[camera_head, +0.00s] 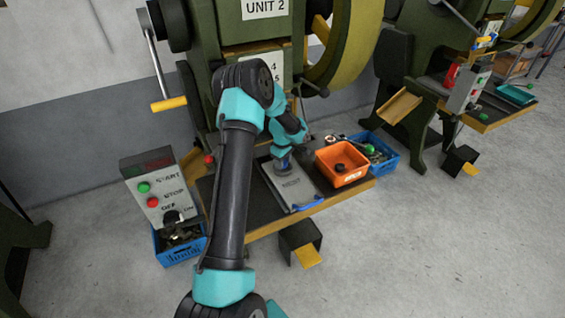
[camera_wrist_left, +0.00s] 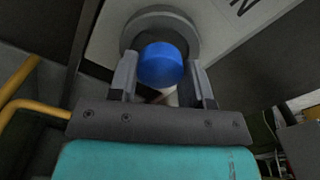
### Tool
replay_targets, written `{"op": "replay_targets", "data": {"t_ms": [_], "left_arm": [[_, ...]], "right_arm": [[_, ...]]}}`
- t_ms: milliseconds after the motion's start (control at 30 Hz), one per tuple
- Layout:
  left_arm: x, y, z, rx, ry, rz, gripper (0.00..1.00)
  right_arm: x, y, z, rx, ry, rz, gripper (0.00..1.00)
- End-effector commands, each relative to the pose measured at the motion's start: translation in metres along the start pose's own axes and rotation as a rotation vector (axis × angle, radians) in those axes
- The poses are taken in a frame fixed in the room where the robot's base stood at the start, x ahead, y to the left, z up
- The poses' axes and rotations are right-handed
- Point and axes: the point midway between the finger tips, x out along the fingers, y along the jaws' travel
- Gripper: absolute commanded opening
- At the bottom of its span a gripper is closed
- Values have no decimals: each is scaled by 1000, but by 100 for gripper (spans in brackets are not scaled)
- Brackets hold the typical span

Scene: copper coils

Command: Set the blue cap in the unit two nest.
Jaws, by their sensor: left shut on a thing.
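A blue cap (camera_wrist_left: 161,64) is between the two fingers of my left gripper (camera_wrist_left: 160,84) in the left wrist view, and the gripper is shut on it. Just beyond the cap is a round grey nest (camera_wrist_left: 150,18) on a pale plate. The cap overlaps the nest in this view, and I cannot tell whether it touches or sits in it. In the head view my left gripper (camera_head: 282,160) is at the upper part of the light grey lettered plate (camera_head: 298,190), below the press marked UNIT 2. The cap is hard to make out there. My right gripper is not in view.
An orange bin (camera_head: 350,178) with a dark piece inside stands right of the plate. A blue bin (camera_head: 388,168) of parts is beyond it. A control box (camera_head: 150,190) is to the left. A blue handle (camera_head: 308,203) is at the plate's front edge.

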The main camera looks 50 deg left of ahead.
Motion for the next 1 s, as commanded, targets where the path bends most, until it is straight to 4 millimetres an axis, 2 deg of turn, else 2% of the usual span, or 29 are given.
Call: {"op": "replay_targets", "data": {"t_ms": [67, 633, 667, 900, 1000], "left_arm": [[6, 0, 0, 0, 0, 0, 22], [13, 0, 0, 1, 1, 0, 22], [13, 0, 0, 1, 1, 0, 46], [13, 0, 0, 0, 1, 0, 69], [13, 0, 0, 0, 0, 0, 71]], "right_arm": [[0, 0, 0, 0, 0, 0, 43], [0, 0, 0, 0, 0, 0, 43], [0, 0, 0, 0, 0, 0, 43], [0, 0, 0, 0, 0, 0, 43], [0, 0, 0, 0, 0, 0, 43]]}}
